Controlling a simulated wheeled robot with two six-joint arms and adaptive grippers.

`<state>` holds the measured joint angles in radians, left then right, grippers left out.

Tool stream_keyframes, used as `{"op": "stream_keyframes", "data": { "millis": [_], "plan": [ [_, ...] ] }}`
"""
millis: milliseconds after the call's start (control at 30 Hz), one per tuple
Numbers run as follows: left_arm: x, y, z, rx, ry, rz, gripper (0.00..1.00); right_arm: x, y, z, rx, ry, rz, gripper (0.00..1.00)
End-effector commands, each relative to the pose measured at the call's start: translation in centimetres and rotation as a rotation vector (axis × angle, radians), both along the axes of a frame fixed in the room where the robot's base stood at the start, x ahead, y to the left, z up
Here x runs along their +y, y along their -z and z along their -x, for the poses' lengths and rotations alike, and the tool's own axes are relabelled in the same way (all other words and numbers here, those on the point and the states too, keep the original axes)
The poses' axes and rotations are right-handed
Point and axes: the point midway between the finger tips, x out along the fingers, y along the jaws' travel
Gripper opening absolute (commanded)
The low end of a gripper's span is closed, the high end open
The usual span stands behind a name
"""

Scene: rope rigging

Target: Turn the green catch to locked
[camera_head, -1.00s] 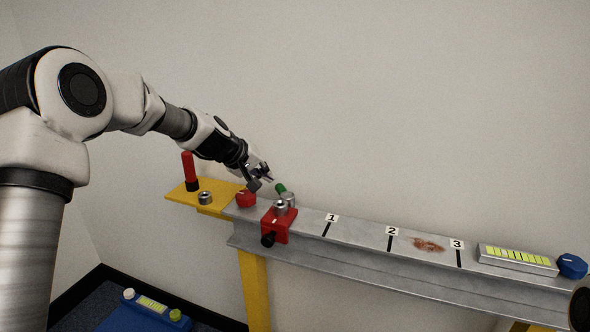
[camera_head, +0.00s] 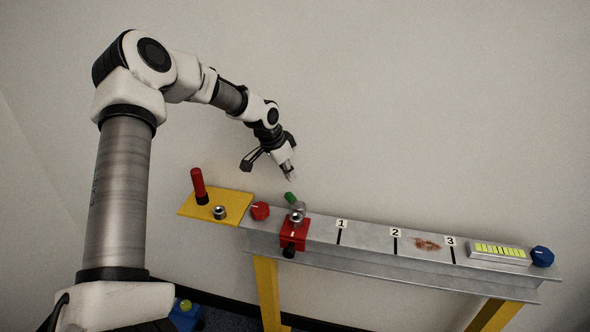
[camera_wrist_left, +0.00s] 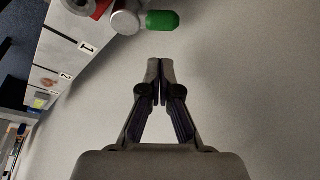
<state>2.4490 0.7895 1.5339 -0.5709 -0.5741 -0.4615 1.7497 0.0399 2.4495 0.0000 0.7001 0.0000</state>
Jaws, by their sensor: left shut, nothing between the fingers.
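The green catch (camera_head: 290,198) is a small green handle on a grey metal hub at the back of the red block (camera_head: 294,234) on the beam. In the head view it points up and to the left. In the left wrist view the green catch (camera_wrist_left: 162,21) shows at the top, beside its grey cylinder (camera_wrist_left: 126,18). My left gripper (camera_head: 291,177) is just above and behind the catch, apart from it. Its fingertips (camera_wrist_left: 160,64) are together and empty. I cannot read a locked mark. My right gripper is not in view.
The grey beam (camera_head: 370,258) carries labels 1, 2 and 3, a rusty patch (camera_head: 427,244), a gauge (camera_head: 498,251) and a blue knob (camera_head: 542,257). A yellow plate (camera_head: 236,204) holds a red lever (camera_head: 198,185). A red knob (camera_head: 260,211) sits left of the block. The wall is behind.

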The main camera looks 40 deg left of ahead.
Motion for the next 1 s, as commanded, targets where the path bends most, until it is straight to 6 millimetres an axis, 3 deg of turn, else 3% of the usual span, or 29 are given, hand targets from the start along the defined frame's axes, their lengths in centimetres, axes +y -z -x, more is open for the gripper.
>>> {"op": "stream_keyframes", "data": {
  "millis": [200,367,1000],
  "plan": [
    [-0.4,4.4,-1.5,0.004,-0.001,-0.003,0.00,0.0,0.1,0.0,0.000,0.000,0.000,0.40],
    [-0.6,6.3,-2.2,0.001,-0.001,-0.002,0.00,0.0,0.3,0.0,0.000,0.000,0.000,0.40],
    [-1.6,6.8,-3.2,0.000,-0.014,-0.003,0.00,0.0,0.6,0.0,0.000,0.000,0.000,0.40]
  ]
}}
